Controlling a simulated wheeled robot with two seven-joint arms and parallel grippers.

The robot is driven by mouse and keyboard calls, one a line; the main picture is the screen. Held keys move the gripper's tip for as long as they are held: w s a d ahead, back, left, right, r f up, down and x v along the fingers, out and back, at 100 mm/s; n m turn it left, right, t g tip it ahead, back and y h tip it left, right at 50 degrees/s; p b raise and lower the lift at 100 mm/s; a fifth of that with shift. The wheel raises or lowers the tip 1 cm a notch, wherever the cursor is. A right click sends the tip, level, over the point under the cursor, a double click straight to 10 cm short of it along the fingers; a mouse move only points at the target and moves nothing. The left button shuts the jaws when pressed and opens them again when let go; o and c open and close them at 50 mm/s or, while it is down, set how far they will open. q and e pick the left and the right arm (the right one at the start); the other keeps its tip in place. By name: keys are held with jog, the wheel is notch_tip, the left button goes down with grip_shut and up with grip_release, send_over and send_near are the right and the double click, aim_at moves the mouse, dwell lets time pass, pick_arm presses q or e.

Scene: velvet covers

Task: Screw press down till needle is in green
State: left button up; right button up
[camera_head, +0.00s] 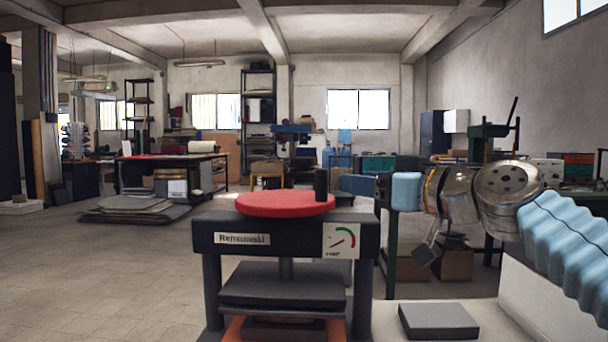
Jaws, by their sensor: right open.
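A black screw press (284,232) labelled "Rensunski" stands at front centre. A red round handwheel (285,204) tops it, with a black upright knob (321,184) at the wheel's right edge. A white gauge (341,241) is on the right of its crossbeam. The gauge has a green arc at upper right, and its red needle appears to point to lower left, off the green. A dark plate (284,285) hangs under the beam above a lower stack (284,328). My right gripper (340,184) is open, its dark fingers right beside the knob; I cannot tell whether they straddle it. My left gripper is not in view.
A grey flat block (438,321) lies on the pale surface right of the press. Behind are a workbench with stacked sheets (136,207), shelves and a green bench machine (488,133).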

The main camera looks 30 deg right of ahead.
aim_at(326, 178)
jog(key=p+x, duration=0.2)
jog(key=x, duration=1)
jog(key=shift+f, duration=0.1)
grip_shut()
